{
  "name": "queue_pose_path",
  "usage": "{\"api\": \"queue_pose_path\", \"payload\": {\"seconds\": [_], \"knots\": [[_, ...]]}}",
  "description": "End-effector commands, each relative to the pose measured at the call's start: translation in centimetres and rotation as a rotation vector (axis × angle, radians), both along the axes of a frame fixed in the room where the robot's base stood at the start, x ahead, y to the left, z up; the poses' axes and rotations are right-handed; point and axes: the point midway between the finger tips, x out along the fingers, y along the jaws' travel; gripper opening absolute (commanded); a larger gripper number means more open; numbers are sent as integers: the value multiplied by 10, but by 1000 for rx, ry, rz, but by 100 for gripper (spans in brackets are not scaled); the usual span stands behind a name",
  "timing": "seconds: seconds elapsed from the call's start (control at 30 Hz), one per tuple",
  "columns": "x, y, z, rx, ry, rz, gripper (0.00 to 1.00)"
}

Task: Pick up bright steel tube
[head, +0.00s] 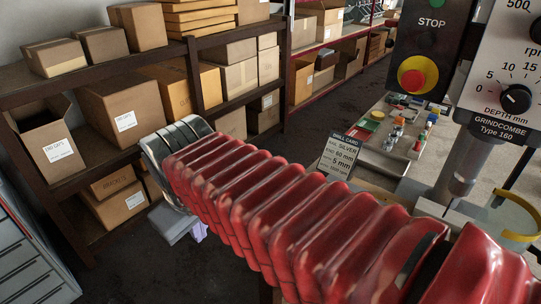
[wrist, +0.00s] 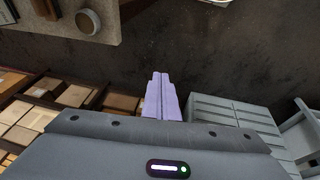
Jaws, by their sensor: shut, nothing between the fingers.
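My gripper (wrist: 160,78) shows in the wrist view as two pale lavender fingers, side by side and shut, with nothing between them. They point over the dark floor. In the head view the gripper (head: 198,232) is partly seen below the end of my red-sleeved arm, low in front of the shelves and well away from the bench. I cannot pick out the bright steel tube for sure. Several small coloured and greyish parts (head: 398,122) stand on the bench at the right, too small to tell apart. Part of the bench is hidden behind my arm and the machine.
A drilling machine (head: 508,90) with a stop button (head: 412,77) rises at the right. Shelves with cardboard boxes (head: 120,105) line the left. The dark floor (head: 330,103) between is clear.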

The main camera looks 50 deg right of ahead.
Motion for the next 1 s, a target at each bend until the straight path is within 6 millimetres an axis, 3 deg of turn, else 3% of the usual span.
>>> {"api": "queue_pose_path", "payload": {"seconds": [0.1,0.3,0.67,1.0], "knots": [[-10,26,-7,53,-79,-1,0],[-21,53,-17,128,-165,-11,0],[-23,59,-19,147,-184,-16,0],[-23,58,-19,147,-183,-17,23]]}}
